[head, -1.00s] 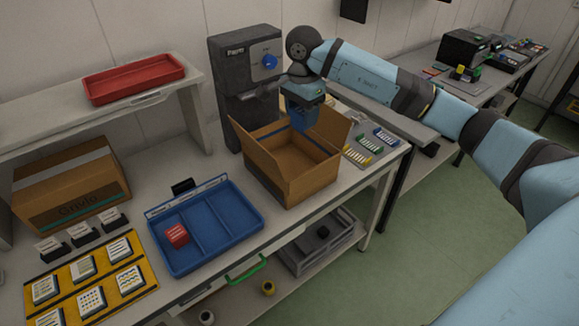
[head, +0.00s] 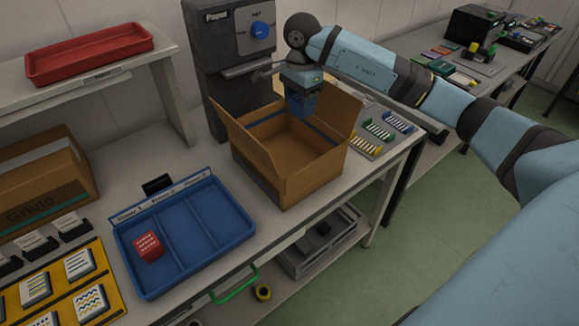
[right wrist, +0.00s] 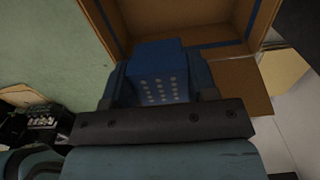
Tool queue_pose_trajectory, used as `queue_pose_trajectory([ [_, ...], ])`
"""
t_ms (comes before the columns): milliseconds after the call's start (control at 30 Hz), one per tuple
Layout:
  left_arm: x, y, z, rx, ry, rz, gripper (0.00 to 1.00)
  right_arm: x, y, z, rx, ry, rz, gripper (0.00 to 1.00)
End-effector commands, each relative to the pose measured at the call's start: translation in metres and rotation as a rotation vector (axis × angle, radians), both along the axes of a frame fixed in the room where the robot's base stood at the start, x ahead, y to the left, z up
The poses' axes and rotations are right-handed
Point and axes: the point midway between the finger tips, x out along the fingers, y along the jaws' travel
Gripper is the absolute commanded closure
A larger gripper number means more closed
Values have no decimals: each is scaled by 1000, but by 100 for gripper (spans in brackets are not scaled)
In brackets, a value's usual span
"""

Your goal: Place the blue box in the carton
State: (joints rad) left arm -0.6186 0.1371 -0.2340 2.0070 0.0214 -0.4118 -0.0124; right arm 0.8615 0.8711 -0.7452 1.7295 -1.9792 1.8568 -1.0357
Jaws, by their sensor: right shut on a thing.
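The blue box (right wrist: 158,75) is held between the fingers of my right gripper (right wrist: 160,85) in the right wrist view, with white dots on its face. In the head view the right gripper (head: 301,100) points down over the back right part of the open carton (head: 283,170), and the blue box is hard to tell apart from the fingers there. The carton is brown, stands on the table with its flaps up, and shows a blue strip along its inside. My left gripper is not in view.
A blue divided tray (head: 190,232) with a red box (head: 148,246) stands left of the carton. A dark machine (head: 232,70) stands behind it. Small coloured racks (head: 378,130) lie to its right. A closed carton (head: 45,180) is at far left.

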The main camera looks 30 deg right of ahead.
Motion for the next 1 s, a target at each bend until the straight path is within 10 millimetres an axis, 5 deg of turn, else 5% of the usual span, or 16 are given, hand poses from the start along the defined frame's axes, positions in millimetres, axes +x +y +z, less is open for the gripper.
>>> queue_pose_trajectory([
  [500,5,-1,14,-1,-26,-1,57,-1,1,-128,3,5,-1,72],
  [1000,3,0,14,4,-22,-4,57,0,0,-184,2,4,0,72],
])
